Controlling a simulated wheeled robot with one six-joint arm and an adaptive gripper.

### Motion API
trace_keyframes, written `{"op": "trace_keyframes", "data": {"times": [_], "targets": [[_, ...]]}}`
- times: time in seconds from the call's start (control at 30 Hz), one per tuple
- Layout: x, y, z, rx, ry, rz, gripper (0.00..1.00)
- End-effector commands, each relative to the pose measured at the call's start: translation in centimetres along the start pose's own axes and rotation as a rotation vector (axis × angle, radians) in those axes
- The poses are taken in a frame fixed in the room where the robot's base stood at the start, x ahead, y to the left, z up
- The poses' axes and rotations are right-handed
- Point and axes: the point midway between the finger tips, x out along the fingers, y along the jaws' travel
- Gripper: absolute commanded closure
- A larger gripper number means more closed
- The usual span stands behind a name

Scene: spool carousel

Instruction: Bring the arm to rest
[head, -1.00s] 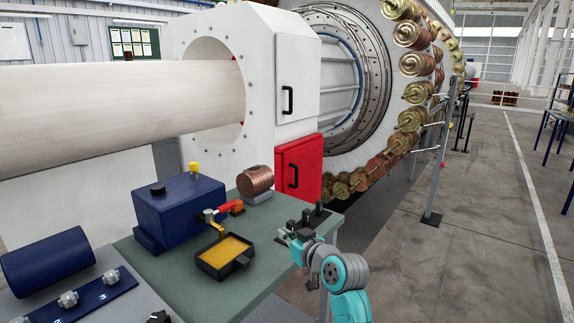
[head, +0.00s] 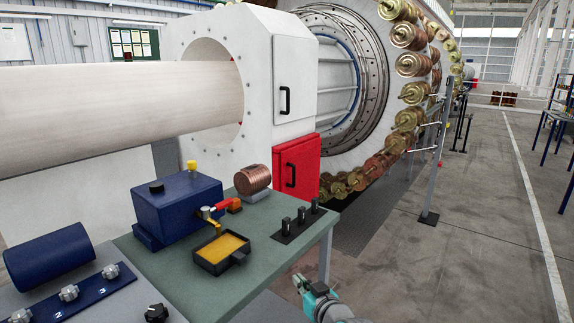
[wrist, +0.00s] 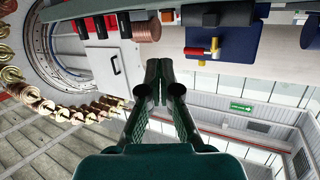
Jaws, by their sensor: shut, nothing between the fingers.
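My gripper (head: 301,283) is at the bottom of the head view, low beside the front right edge of the green-topped bench (head: 262,268). It holds nothing and is apart from the bench. In the wrist view, my gripper (wrist: 164,75) shows its two dark fingers with their tips close together. Most of my arm is below the head picture's edge.
The bench carries a blue box (head: 178,208) with a red-handled tap, a yellow-filled tray (head: 222,253), a copper spool (head: 253,181) and a black switch strip (head: 298,222). The spool carousel (head: 340,80) and a post (head: 436,165) stand behind.

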Motion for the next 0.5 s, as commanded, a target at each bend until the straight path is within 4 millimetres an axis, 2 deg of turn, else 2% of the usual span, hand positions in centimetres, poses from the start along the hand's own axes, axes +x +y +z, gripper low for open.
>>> {"op": "trace_keyframes", "data": {"times": [0.03,0.2,0.37,0.5], "targets": [[-1.0,0.1,2.1,0.011,-0.009,0.016,1.0],[-5.0,0.5,8.5,0.041,-0.018,0.082,1.0],[-9.5,0.4,13.7,0.063,-0.025,0.141,1.0],[-13.8,0.0,17.6,0.077,-0.03,0.19,1.0]]}}
